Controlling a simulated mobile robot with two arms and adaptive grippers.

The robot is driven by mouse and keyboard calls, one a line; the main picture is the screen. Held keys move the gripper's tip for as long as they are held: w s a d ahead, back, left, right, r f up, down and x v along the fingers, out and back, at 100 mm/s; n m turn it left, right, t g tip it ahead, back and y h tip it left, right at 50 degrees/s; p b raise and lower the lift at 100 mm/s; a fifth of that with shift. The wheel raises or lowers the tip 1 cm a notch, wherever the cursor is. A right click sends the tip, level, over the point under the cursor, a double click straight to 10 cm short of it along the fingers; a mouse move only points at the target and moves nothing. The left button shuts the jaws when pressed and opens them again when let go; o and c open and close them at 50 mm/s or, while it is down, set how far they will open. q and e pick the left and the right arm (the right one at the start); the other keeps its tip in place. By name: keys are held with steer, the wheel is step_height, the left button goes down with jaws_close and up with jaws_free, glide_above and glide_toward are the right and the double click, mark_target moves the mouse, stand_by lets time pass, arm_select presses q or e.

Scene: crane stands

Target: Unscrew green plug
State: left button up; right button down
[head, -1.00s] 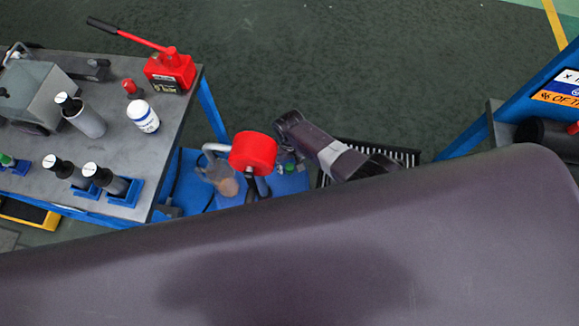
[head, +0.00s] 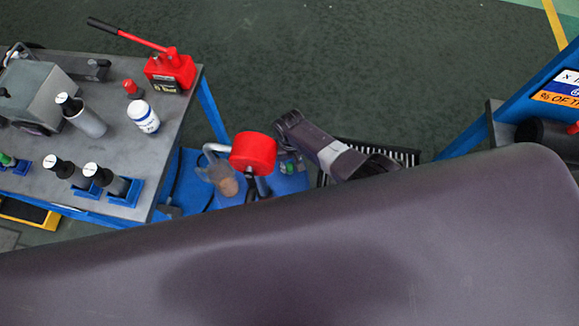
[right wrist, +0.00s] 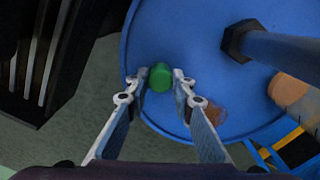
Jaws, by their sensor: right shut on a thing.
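The green plug (right wrist: 159,77) sits on the flat top of a blue drum (right wrist: 190,40) in the right wrist view, near the drum's rim. My right gripper (right wrist: 160,75) has one fingertip on each side of the plug and is shut on it. In the head view the right gripper (head: 287,160) reaches down to the drum top (head: 292,184), and a small green spot of the plug (head: 289,169) shows below it. The plug's thread is hidden. My left gripper is not in view.
A pipe with a black nut (right wrist: 238,40) rises from the drum beside the plug. A red cylinder (head: 253,152) stands above the drum in the head view. A grey table (head: 120,150) with bottles and a red jack (head: 170,72) is at left. A black grate (right wrist: 40,60) lies beside the drum.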

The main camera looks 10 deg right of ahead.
steer(key=n, duration=0.3)
steer(key=shift+n, duration=1.1)
steer(key=shift+n, duration=1)
steer(key=n, duration=0.3)
steer(key=shift+n, duration=0.4)
steer(key=n, duration=0.4)
steer(key=shift+r+n+b, duration=0.1)
steer(key=shift+n+b, duration=0.2)
steer(key=shift+b, duration=0.05)
